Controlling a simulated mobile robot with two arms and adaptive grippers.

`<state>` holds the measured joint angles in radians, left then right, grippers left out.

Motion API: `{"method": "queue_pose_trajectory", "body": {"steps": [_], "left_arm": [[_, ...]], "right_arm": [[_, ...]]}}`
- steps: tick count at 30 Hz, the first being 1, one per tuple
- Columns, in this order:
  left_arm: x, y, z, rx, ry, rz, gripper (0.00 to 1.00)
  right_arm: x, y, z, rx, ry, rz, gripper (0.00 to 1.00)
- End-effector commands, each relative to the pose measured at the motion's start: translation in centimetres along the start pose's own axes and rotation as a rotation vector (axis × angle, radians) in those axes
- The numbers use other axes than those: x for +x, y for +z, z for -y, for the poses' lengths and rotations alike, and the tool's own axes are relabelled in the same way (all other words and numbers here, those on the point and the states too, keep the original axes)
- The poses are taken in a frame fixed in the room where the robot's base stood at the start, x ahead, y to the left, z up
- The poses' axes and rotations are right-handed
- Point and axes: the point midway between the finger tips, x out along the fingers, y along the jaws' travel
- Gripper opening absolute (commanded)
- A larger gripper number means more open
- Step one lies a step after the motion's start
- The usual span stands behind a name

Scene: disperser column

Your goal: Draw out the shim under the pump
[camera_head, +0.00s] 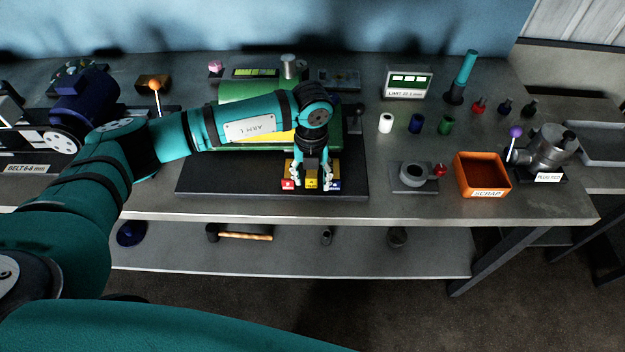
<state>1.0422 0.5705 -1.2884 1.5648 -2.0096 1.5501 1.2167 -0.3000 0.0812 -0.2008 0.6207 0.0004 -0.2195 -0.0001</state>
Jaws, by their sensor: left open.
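The green pump (250,90) sits on a dark base plate (230,185) in the middle of the bench, partly hidden by my left arm. At its front edge, small coloured tabs show side by side: a red tab (288,184), a yellow tab (311,184) and a blue tab (335,185). They look like shim ends; their letters are too small to read surely. My left gripper (312,181) points down over the tabs, fingers open, with the yellow tab between the fingertips. I cannot tell whether the fingers touch anything. My right gripper is out of view.
To the right are a grey ring fixture (412,175) with a red knob, an orange scrap box (482,174) and a metal valve (548,148) with a purple-knobbed lever. A limit display (407,82) stands behind. A blue motor (85,97) is at left.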

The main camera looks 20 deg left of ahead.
Motion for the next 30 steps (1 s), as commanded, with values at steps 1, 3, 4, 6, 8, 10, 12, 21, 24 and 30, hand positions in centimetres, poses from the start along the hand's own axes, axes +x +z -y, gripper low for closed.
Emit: {"method": "queue_pose_trajectory", "body": {"steps": [1,3,4,6,8,10,12,21,24,30], "left_arm": [[-0.9,0.1,0.0,0.001,-0.001,0.003,0.52],[-2.0,0.0,0.1,0.001,0.000,0.001,0.52],[-2.5,0.1,0.1,0.001,-0.001,0.002,0.52],[-3.5,0.0,0.2,0.001,0.000,0.002,0.52],[-4.3,0.0,0.2,0.001,-0.001,0.000,0.52],[-5.0,0.0,0.2,0.002,0.001,0.000,0.52],[-5.5,0.0,0.3,0.002,0.001,-0.001,0.52],[-6.0,-0.1,0.3,0.002,0.001,-0.003,0.52],[-6.0,0.0,0.3,0.004,0.001,-0.002,0.45],[-6.9,0.7,0.5,0.229,-0.003,0.004,0.33]], "right_arm": [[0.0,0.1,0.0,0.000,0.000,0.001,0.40],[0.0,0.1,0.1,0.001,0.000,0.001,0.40],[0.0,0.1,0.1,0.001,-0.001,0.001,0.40],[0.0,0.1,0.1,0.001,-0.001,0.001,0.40],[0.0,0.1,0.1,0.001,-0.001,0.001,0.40],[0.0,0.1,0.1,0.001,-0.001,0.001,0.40],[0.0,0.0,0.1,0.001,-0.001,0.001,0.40],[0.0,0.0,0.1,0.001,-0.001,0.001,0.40],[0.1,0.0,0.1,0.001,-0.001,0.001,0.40],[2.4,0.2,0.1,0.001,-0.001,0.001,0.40]]}}
